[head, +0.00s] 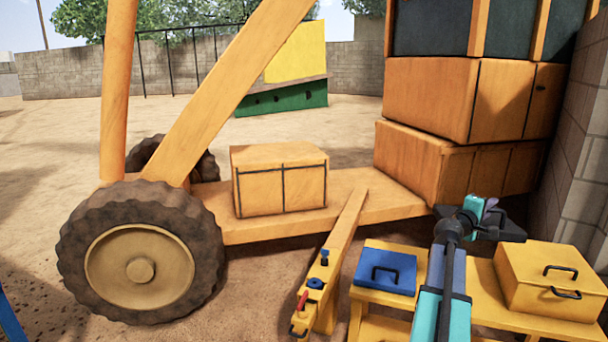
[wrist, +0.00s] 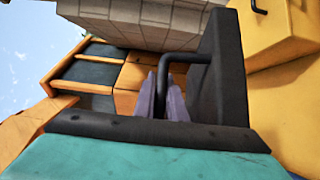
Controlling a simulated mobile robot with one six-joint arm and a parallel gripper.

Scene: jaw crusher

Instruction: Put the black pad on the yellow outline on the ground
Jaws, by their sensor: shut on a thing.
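My gripper (head: 490,210) is shut on the black handle of the black pad (head: 510,230). It holds the pad above the low yellow stand at the right. In the wrist view my gripper's two purple fingers (wrist: 162,100) close on the handle, and the dark face of the black pad (wrist: 222,75) stands to the right of them. The pad looks clear of the stand, but my arm hides part of the space below it. I see no yellow outline on the ground in either view.
A blue pad (head: 385,272) with a black handle lies on the yellow stand (head: 480,285), left of my arm. A yellow box (head: 552,280) with black handles sits at its right. The orange machine (head: 440,165) and block wall (head: 580,130) stand behind. Open sandy ground (head: 60,140) lies left.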

